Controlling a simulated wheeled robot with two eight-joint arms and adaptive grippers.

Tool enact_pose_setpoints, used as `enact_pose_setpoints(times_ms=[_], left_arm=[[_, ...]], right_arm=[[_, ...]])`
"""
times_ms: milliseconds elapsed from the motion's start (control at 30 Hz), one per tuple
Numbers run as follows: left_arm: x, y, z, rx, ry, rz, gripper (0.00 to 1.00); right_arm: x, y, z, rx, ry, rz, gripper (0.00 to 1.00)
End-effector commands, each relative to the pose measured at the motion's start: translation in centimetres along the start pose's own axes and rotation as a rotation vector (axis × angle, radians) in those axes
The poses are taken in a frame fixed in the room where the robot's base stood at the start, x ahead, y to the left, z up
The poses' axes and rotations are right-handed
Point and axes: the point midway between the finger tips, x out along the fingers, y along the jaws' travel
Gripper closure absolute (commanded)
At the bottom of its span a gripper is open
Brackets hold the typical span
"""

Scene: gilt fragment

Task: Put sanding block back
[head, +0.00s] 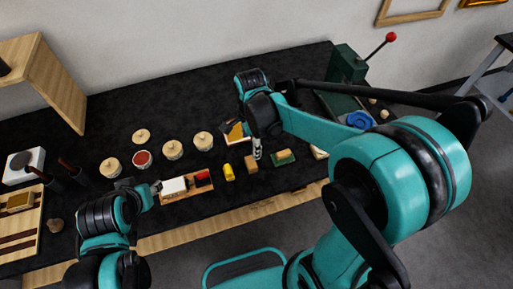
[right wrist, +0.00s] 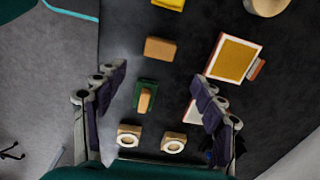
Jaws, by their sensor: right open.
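A plain tan block (head: 251,161) lies on the black bench top; it also shows in the right wrist view (right wrist: 159,48). Beside it is a green rectangular piece (head: 277,161) with a smaller tan block (head: 284,155) on top. I cannot tell for sure which is the sanding block. My right gripper (head: 257,152) is open and empty above the bench. In the right wrist view the green piece (right wrist: 139,106) appears between its spread fingers. My left gripper (head: 157,187) is beside a white block (head: 173,186) on a wooden tray; whether it grips is unclear.
A yellow piece (head: 229,172) and a red piece (head: 203,177) are near the tan block. Lidded round pots (head: 172,150) stand behind. A framed gilt panel (right wrist: 236,58) lies close to my right gripper. A green press (head: 347,65) stands at the back right.

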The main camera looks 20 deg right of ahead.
Motion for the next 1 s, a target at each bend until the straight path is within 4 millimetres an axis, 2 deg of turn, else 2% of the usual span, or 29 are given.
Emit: enact_pose_setpoints(times_ms=[167, 300, 500, 600, 800, 1000], left_arm=[[0.0, 0.0, 0.0, 0.000, 0.000, 0.000, 0.60], [0.0, 0.0, 0.0, 0.000, 0.000, 0.000, 0.60], [0.0, 0.0, 0.0, 0.000, 0.000, 0.000, 0.60], [0.0, 0.0, 0.0, 0.000, 0.000, 0.000, 0.60], [0.0, 0.0, 0.0, 0.000, 0.000, 0.000, 0.60], [0.0, 0.0, 0.0, 0.000, 0.000, 0.000, 0.60]], right_arm=[[-2.8, 2.3, -0.9, -0.277, 0.016, -0.114, 0.30], [-5.1, 5.0, -2.0, -0.644, 0.094, -0.256, 0.30], [-6.7, 8.5, -3.1, -1.125, 0.294, -0.400, 0.30], [-6.9, 9.5, -3.4, -1.293, 0.390, -0.432, 0.30], [-7.0, 10.3, -3.7, -1.446, 0.490, -0.449, 0.30], [-7.0, 10.3, -3.7, -1.457, 0.496, -0.450, 0.30]])
